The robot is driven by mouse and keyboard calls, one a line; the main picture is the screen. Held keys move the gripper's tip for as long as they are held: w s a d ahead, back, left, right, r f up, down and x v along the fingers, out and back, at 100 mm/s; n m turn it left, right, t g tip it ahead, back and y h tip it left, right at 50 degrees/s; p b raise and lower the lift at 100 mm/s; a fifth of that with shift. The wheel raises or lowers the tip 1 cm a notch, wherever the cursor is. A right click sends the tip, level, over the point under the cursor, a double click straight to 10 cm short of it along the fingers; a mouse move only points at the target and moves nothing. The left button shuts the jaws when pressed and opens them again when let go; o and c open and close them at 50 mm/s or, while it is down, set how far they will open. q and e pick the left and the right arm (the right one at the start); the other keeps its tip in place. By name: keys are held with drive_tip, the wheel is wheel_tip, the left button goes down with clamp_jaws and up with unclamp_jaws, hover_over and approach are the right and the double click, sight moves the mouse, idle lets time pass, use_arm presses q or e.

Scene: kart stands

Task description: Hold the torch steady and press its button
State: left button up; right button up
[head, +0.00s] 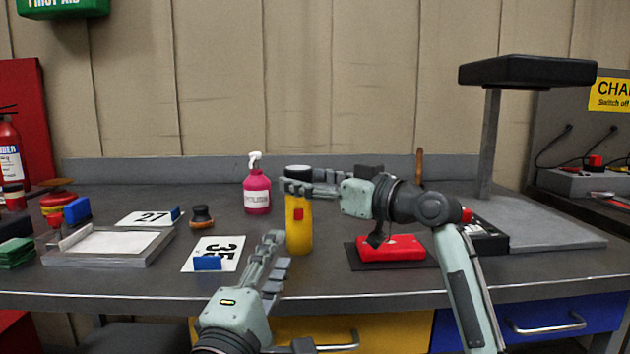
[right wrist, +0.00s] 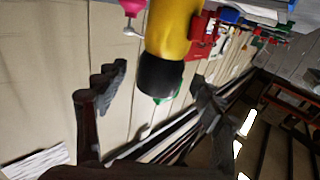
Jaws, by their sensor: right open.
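The torch (head: 299,236) stands upright on the grey worktop in the head view. It has a yellow body, a black top and a red button (head: 298,214) on the side facing me. My right gripper (head: 290,187) is open at the torch's top end. In the right wrist view the torch (right wrist: 172,30) shows between the spread fingers, its black end (right wrist: 160,75) towards the gripper; I cannot tell if they touch. My left gripper (head: 278,250) is low, just left of the torch and nearer me. Its fingers overlap in view, so its opening is unclear.
A pink spray bottle (head: 257,196) stands behind and left of the torch. A number card (head: 228,245) with a blue block (head: 207,263) lies to the left. A red box (head: 390,249) on a dark mat sits to the right, beneath my right arm. A framed tray (head: 80,260) lies farther left.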

drive_tip(key=x, duration=0.6)
drive_tip(key=shift+w+a, duration=0.2)
drive_tip(key=shift+c, duration=0.6)
clamp_jaws()
use_arm(q)
clamp_jaws()
use_arm(e)
drive_tip(key=shift+f, duration=0.1)
idle(1.0)
